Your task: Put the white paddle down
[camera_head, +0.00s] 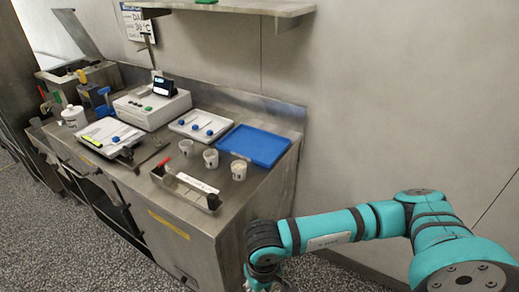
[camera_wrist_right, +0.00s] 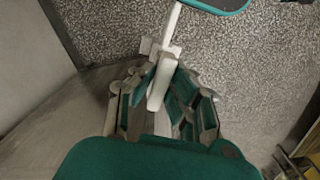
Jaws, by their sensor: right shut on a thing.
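The white paddle (camera_wrist_right: 160,82) is between the fingers of my right gripper (camera_wrist_right: 158,95) in the right wrist view. The gripper is shut on its thick white part, and a thin white shaft runs up from there towards the top of the picture. Speckled floor lies behind it. In the head view my right gripper (camera_head: 268,286) is at the bottom edge, mostly cut off, beside the right end of the steel counter (camera_head: 185,222); the paddle cannot be made out there. My left gripper is not in view.
On the counter are a blue tray (camera_head: 253,145), a white tray with blue-knobbed tools (camera_head: 199,125), three white cups (camera_head: 211,158), a metal rack with a white label (camera_head: 187,190) and a white instrument (camera_head: 152,107). A shelf (camera_head: 228,8) hangs above.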

